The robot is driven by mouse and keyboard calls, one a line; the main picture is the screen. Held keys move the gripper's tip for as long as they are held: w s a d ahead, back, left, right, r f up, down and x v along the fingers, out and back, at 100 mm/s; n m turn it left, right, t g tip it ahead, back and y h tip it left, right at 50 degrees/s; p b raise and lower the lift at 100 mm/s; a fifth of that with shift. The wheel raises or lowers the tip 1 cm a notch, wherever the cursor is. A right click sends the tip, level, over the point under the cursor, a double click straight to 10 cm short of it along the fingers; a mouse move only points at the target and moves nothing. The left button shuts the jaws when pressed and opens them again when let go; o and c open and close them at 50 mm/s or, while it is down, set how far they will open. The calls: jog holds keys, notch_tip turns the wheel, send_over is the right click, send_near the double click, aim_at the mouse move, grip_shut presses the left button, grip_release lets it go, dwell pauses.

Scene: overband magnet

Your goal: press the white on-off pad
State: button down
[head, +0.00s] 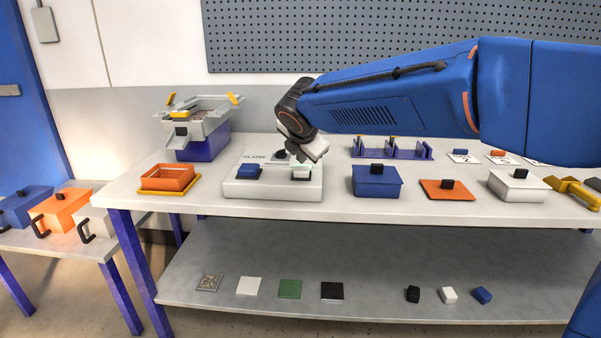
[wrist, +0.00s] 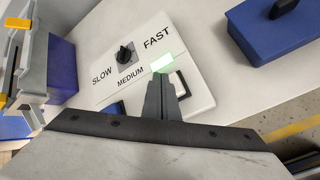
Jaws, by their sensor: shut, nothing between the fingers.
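The white on-off pad (head: 301,175) sits in a black surround at the right of the white control box (head: 272,192). In the wrist view the white pad (wrist: 178,85) shows just right of my fingertips. My gripper (head: 303,162) is shut and empty, pointing down over the pad's back edge. In the wrist view my gripper (wrist: 159,78) overlaps the pad's near left side, and I cannot tell whether the tips touch it. A small lamp (wrist: 162,63) beside the pad glows pale green.
A blue pad (head: 248,171) is on the box's left, and a black knob (wrist: 125,53) sits by the SLOW, MEDIUM and FAST labels. A blue lidded box (head: 377,181) stands to the right, an orange tray (head: 167,178) to the left.

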aim_at(301, 170)
jog(key=shift+r, duration=0.25)
notch_tip(301, 170, up, 6)
jog(key=shift+f, duration=0.1)
dwell(0.8)
jog(key=s+d+f+m+g+h, duration=0.1)
jog(key=s+d+f+m, duration=0.3)
jog(key=s+d+m, duration=0.6)
jog(key=s+d+f+m+g, duration=0.1)
jog(key=s+d+f+m, duration=0.35)
jog(key=d, duration=0.85)
jog(key=s+d+f+m, duration=0.3)
jog(key=s+f+m, duration=0.1)
jog(key=s, duration=0.4)
jog(key=s+d+f+m+g, duration=0.1)
jog(key=s+d+f+m, duration=0.2)
jog(key=s+f+m, duration=0.2)
jog(key=s+d+f+m+g, duration=0.1)
jog(key=s+d+f+m, duration=0.2)
jog(key=s, duration=0.8)
jog(key=shift+d+f+m, duration=0.25)
jog(key=shift+f+m, duration=0.4)
jog(key=shift+f, duration=0.3)
